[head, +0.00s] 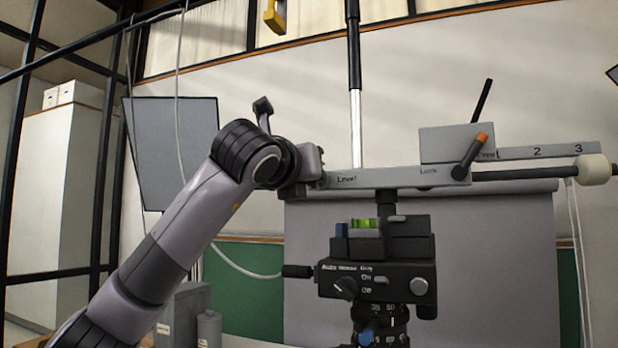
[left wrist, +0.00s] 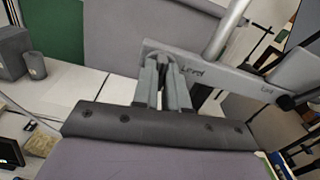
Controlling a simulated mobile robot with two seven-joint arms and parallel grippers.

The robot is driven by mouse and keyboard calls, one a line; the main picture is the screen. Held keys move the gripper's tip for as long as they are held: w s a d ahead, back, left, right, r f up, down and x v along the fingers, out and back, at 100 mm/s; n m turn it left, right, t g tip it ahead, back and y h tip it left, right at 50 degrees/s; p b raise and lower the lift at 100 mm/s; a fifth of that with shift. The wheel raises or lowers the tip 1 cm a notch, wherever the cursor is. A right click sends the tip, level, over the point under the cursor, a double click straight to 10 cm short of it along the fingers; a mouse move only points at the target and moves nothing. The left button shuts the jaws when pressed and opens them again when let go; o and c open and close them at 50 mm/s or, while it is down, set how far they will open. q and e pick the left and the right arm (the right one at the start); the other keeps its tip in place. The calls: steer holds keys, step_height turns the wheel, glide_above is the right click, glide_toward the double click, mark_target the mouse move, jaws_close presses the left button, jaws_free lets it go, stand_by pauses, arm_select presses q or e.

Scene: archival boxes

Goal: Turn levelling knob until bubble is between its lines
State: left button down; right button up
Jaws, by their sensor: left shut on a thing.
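The grey bar (head: 400,178) of the levelling rig carries the label "Level" near its left end. The bar also shows in the left wrist view (left wrist: 230,77). My left gripper (head: 314,178) is at that left end, shut on the levelling knob, which its fingers mostly hide. In the left wrist view, the gripper's fingers (left wrist: 163,84) are closed together beside the "Level" label. A green bubble vial (head: 364,224) sits below the bar on the black head. The vial is too small to tell where the bubble lies against its lines. My right gripper is not in view.
A lock lever (head: 468,156) with an orange tip stands on the bar's right part. A numbered scale (head: 545,152) and a white round end piece (head: 594,170) reach right. The black control head (head: 376,279) is below. A grey backdrop (head: 510,260) hangs behind.

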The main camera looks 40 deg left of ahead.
arm_select(q)
steer(key=shift+m, duration=0.3)
steer(key=c, duration=1.2)
jaws_free()
steer(key=shift+o, duration=0.2)
steer(key=b+v, duration=0.2)
steer(key=v, duration=0.5)
steer(key=shift+s, duration=0.1)
